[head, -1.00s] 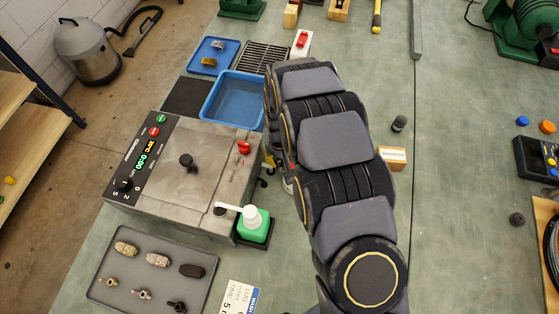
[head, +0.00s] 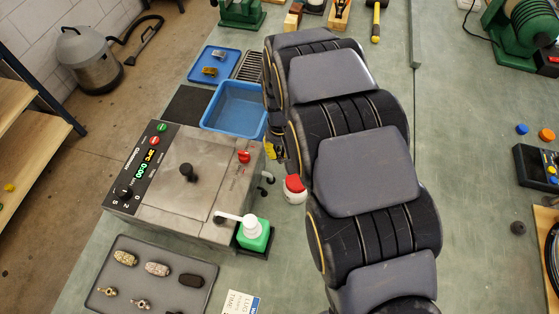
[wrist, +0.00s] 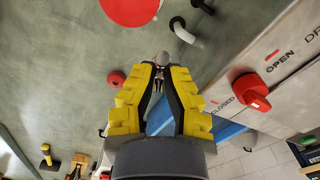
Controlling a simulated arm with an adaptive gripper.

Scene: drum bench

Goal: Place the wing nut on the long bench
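My gripper (wrist: 163,72) shows in the wrist view with its two yellow fingers drawn close together. A small grey metal piece (wrist: 162,59), which looks like the wing nut, sits between the fingertips; its shape is partly hidden. In the head view only a bit of yellow finger shows beside the steel machine, and the arm hides the rest. The long bench (head: 480,225) is the green-grey worktop. It runs under the machine and on to the right. The fingertips point at its surface in the wrist view; I cannot tell the gap.
The steel machine (head: 215,160) has a red valve handle (wrist: 252,92) close to the gripper. A red-topped bottle (head: 293,190) and a green pump bottle (head: 254,234) stand nearby. A blue bin (head: 236,104) lies behind. A grey tray (head: 138,250) holds several small parts.

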